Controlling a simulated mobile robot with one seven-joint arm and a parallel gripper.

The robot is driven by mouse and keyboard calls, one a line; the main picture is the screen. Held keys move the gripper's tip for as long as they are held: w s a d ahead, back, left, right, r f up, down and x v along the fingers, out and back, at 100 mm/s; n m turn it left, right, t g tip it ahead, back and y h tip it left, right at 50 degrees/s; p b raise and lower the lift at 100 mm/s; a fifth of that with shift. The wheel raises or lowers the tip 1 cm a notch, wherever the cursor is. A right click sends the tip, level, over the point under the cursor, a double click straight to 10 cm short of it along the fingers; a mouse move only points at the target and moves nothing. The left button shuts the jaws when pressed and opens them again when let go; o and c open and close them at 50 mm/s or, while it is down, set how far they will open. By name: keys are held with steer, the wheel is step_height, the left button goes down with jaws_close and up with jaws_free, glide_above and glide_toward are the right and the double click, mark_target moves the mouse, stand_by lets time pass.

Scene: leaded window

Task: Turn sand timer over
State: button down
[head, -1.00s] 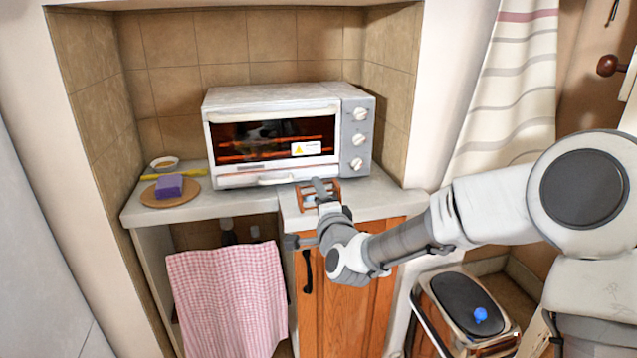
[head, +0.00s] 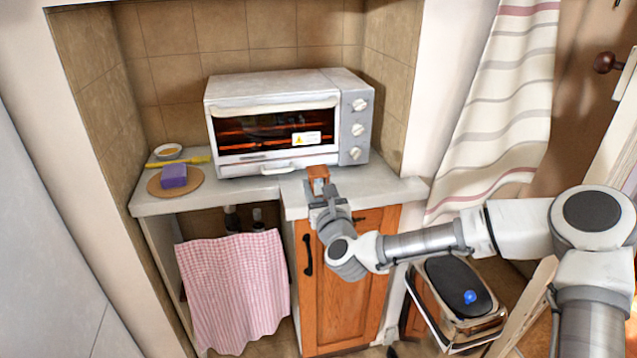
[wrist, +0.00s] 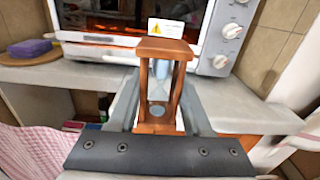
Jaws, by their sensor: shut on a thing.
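The sand timer (wrist: 166,47) has a reddish-brown wooden frame with end plates and posts around a pale glass. In the wrist view it stands upright between my fingers. My gripper (wrist: 160,100) is shut on its middle. In the head view the timer (head: 318,173) shows small at the counter's front edge, before the toaster oven, with my gripper (head: 322,190) on its near side. My fingers hide its lower part there, so I cannot tell whether its base touches the counter. The sand level is too small to tell.
The white toaster oven (head: 280,85) stands close behind the timer. A purple sponge (head: 174,175) on a round board (head: 158,187) lies at the left. The countertop (head: 385,186) is clear at the right. A checked towel (head: 235,290) hangs below, and a bin (head: 455,290) stands on the floor.

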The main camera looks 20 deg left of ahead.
steer(key=b+x, duration=0.1)
steer(key=x, duration=0.2)
steer(key=f+b+x, duration=0.1)
steer(key=b+x, duration=0.1)
steer(key=x, duration=0.1)
steer(key=f+b+x, duration=0.1)
steer(key=b+x, duration=0.1)
steer(key=x, duration=0.2)
steer(key=shift+a, duration=0.1)
steer(key=shift+f+b, duration=0.3)
steer(key=shift+b, duration=0.1)
steer(key=shift+c, duration=1.3)
jaws_free()
steer(key=shift+s, duration=0.15)
